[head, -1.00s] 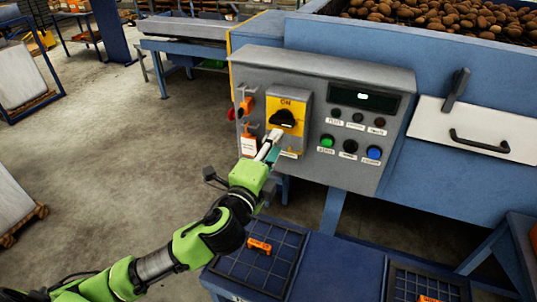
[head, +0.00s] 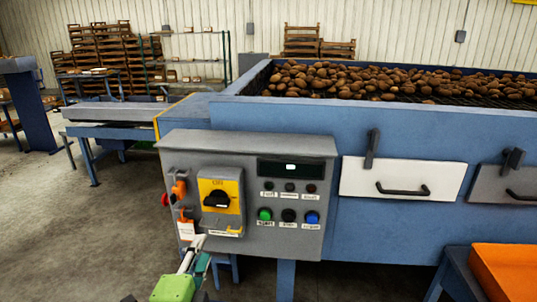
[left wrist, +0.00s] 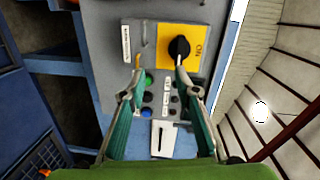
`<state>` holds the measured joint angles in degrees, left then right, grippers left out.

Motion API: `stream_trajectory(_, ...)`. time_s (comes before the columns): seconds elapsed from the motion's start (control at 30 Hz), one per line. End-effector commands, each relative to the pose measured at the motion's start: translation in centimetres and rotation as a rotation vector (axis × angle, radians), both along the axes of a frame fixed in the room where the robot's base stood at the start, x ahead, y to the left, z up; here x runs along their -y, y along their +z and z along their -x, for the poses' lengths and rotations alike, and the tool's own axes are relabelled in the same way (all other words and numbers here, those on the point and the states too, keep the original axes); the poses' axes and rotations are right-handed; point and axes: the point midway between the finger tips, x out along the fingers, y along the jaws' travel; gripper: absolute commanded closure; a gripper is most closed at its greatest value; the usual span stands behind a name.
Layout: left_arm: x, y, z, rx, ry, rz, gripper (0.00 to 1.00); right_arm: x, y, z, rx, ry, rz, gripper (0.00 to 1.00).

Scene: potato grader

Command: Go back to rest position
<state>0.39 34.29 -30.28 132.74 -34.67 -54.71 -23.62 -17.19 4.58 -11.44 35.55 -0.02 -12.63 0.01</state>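The grey control panel (head: 290,237) carries a black rotary knob (head: 217,198) on a yellow plate marked ON. My left gripper (head: 195,245) is at the panel's lower left edge, below the knob in the picture. In the left wrist view my left gripper (left wrist: 158,68) has its two fingers apart, with nothing between them but the panel behind. The knob (left wrist: 179,48) shows there just beyond one fingertip; I cannot tell whether they touch. Most of my left arm is below the head view. My right gripper is in neither view.
Orange locks (head: 179,190) and a tag hang at the panel's left side. A blue grader bed full of potatoes (head: 400,82) stands behind, with a white drawer front (head: 403,178) to the right. An orange crate (head: 507,268) is at lower right. Open floor (head: 90,230) lies left.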

Motion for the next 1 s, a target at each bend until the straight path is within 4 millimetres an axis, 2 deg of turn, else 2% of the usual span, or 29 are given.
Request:
stream_trajectory(0.03,-0.6,-2.5,1.2,-0.083,0.05,0.106,0.71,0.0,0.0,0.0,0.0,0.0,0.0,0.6)
stream_trajectory(0.07,-1.0,-4.1,2.0,-0.14,0.086,0.177,0.71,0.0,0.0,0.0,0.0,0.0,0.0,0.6)
stream_trajectory(0.17,-2.3,-10.1,6.1,-0.347,0.237,0.427,0.71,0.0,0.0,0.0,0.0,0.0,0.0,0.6)
stream_trajectory(0.2,-2.6,-12.3,8.1,-0.426,0.299,0.516,0.71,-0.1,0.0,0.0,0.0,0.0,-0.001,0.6)
stream_trajectory(0.3,-2.7,-16.7,12.8,-0.596,0.44,0.7,0.71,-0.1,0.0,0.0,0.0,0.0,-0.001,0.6)
stream_trajectory(0.4,-2.4,-19.7,17.3,-0.734,0.564,0.836,0.71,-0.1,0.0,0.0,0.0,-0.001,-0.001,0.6)
stream_trajectory(0.5,-1.8,-21.9,21.6,-0.853,0.677,0.946,0.71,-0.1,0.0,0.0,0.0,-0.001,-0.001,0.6)
stream_trajectory(0.63,-0.7,-23.7,26.9,-0.991,0.82,1.068,0.71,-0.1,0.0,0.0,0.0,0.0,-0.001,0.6)
stream_trajectory(0.67,-0.6,-24.6,27.3,-1.007,0.837,1.079,0.71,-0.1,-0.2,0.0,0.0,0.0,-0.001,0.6)
stream_trajectory(0.7,-0.6,-26.2,26.6,-1.004,0.831,1.068,0.71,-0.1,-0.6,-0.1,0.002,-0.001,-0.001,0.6)
stream_trajectory(0.87,-0.5,-31.8,25.7,-1.018,0.837,1.055,0.71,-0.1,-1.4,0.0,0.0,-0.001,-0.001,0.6)
stream_trajectory(1.0,-0.4,-37.7,25.4,-1.037,0.847,1.044,0.71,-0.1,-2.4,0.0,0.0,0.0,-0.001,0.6)
